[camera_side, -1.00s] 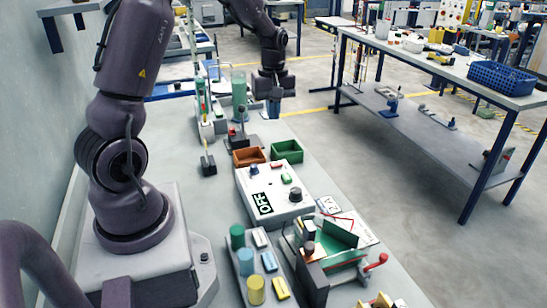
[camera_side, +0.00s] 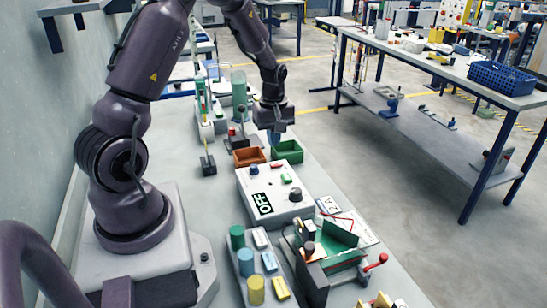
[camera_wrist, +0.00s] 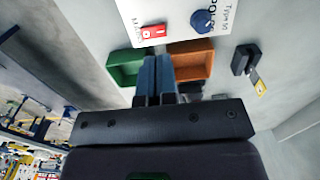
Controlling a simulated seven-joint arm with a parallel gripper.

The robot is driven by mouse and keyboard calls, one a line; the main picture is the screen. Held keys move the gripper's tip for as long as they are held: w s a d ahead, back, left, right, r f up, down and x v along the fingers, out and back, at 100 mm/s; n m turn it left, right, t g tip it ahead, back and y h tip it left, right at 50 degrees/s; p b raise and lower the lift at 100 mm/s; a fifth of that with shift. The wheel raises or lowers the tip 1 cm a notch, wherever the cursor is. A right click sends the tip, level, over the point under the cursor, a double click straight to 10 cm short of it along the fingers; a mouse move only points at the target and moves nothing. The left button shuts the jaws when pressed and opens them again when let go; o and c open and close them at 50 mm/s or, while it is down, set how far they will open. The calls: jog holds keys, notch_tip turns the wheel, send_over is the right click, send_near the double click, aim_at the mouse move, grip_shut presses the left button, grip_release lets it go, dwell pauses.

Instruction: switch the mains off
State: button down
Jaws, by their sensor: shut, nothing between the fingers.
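The white control box (camera_side: 262,184) stands on the bench, with a display (camera_side: 263,203) that appears to read OFF. Its red mains switch (camera_side: 284,166) is on the far edge of the top face. In the wrist view the red switch (camera_wrist: 153,33) is beside partly cut-off lettering, ahead of my fingers. A blue knob (camera_wrist: 203,22) is to its right. My gripper (camera_side: 275,139) is shut and empty, above the bench beyond the box, near the two small trays. In the wrist view its blue fingers (camera_wrist: 158,60) point towards the box and are apart from the switch.
A green tray (camera_side: 299,152) and an orange tray (camera_side: 236,158) sit just behind the box. A small black block with a yellow stem (camera_side: 208,167) stands left of them. A green-plated fixture (camera_side: 342,234) and a rack of coloured cylinders (camera_side: 238,262) stand in front.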

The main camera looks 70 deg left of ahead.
aim_at(273, 165)
jog(key=shift+f, duration=3.2)
